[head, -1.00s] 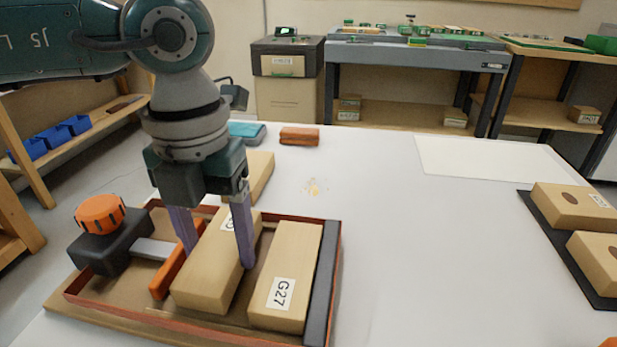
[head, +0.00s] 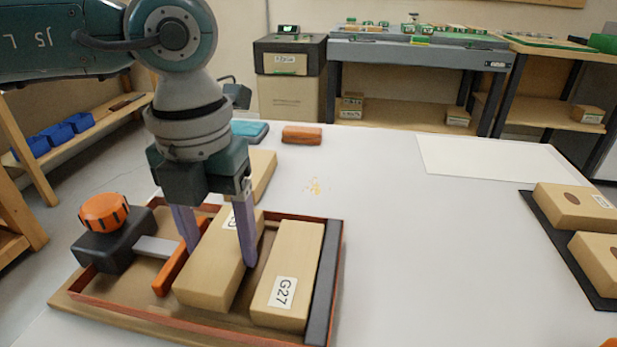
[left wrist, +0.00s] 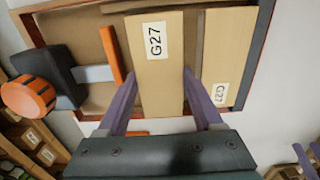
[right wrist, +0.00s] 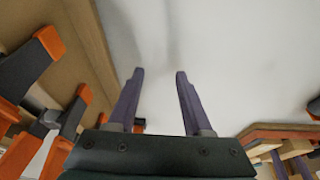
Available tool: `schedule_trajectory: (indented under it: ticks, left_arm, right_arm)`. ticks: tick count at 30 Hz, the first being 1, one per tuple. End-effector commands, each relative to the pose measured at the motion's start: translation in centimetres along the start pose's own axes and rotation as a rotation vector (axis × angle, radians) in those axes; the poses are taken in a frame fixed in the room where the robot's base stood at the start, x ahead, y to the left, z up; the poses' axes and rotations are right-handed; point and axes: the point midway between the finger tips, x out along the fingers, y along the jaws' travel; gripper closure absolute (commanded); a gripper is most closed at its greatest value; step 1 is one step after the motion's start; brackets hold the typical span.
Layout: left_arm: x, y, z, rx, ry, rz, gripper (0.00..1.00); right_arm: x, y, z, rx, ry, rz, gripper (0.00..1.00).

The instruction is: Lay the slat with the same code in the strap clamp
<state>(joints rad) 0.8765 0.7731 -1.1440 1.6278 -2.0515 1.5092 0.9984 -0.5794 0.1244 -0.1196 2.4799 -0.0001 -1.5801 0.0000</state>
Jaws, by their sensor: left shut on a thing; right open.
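The strap clamp is a shallow tray with a red-brown rim (head: 335,250), an orange knob (head: 105,212) and an orange pressing bar (head: 183,270) at its left. My left gripper (head: 218,250) is shut on a wooden slat (head: 208,282), one finger on each side of it; the slat is in the tray. Its label reads G27 in the left wrist view (left wrist: 156,42). A second slat (head: 288,262), also labelled G27, lies beside it on the right, against the dark end bar (head: 322,285). My right gripper (right wrist: 158,80) is open and empty over a pale surface.
Another wooden block (head: 263,172) lies behind the tray. A brown block (head: 301,134) and a teal item (head: 249,131) are at the table's far edge. A dark tray (head: 570,250) with wooden blocks is at the right.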

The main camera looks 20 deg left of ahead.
Motion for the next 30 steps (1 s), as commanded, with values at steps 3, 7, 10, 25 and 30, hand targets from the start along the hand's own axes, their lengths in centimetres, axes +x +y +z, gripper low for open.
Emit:
schedule_trajectory:
  ticks: [3, 7, 10, 25, 30]
  left_arm:
    - [-0.01, -0.01, 0.01, 0.000, 0.000, 0.000, 0.92]
    - [-0.01, -0.01, 0.02, 0.000, -0.001, 0.000, 0.92]
    - [0.05, -0.01, 0.02, 0.000, -0.001, 0.000, 0.92]
    - [0.59, 0.00, 0.03, 0.000, -0.001, 0.000, 0.92]
    - [0.59, 0.00, 0.02, 0.000, -0.001, 0.000, 0.92]
  right_arm:
    - [0.00, -0.02, 0.00, 0.001, 0.000, -0.001, 0.50]
    - [0.00, -0.07, -0.01, 0.002, 0.000, -0.002, 0.50]
    - [0.04, -0.12, 0.00, 0.004, 0.001, -0.003, 0.50]
    - [0.40, -0.19, 0.12, 0.005, 0.000, -0.005, 0.50]
    - [0.40, -0.19, 0.12, 0.005, 0.000, -0.005, 0.50]
